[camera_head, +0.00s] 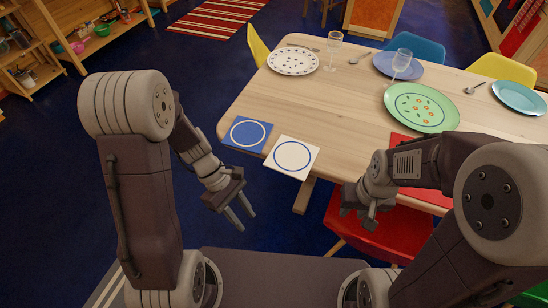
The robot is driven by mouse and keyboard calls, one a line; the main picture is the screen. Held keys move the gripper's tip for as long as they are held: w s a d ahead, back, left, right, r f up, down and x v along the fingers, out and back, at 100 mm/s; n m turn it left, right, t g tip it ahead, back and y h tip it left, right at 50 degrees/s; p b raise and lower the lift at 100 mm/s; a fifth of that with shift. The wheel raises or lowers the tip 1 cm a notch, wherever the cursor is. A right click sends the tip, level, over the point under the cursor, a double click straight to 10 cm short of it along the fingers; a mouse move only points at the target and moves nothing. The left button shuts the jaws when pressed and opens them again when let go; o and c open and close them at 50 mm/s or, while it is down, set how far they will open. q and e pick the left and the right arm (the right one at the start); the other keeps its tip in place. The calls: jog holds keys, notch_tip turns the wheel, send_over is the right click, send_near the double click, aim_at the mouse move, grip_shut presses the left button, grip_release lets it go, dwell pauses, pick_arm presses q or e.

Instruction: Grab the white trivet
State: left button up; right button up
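The white trivet (281,165) is a flat white square with a blue ring on it. It lies at the near left edge of the wooden table (276,105). A blue square with a white ring (234,142) lies just left of it. My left gripper (240,219) is open and empty, over the floor in front of the table, below and left of the trivet. My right gripper (358,219) is right of and below the trivet, near the red chair; its fingers point toward the viewer and their opening is hard to make out.
A green patterned plate (421,106), a white dotted plate (293,61), blue plates (398,67) and glasses (333,51) stand on the table. A red chair (385,238) is under my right arm.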

pick_arm(q)
jog(key=w+d+f+n+h, duration=0.25)
jog(key=d+n+h, duration=0.2)
jog(key=n, duration=0.35)
jog(key=n+t+h+b, duration=0.2)
jog(key=n+t+h, duration=0.4)
jog(key=n+t, duration=1.1)
send_near(282, 166)
jog(key=n+g, duration=0.1)
jog(key=w+r+n+g, duration=0.1)
jog(key=n+g, duration=0.1)
jog(key=w+r+n+g, duration=0.1)
jog(key=shift+a, duration=0.35)
jog(key=shift+g, duration=0.3)
jog(key=x, duration=0.9)
jog(key=shift+d+f, duration=0.1)
jog(key=shift+d, duration=0.15)
jog(key=shift+c, duration=0.3)
jog(key=shift+s, duration=0.1)
grip_shut()
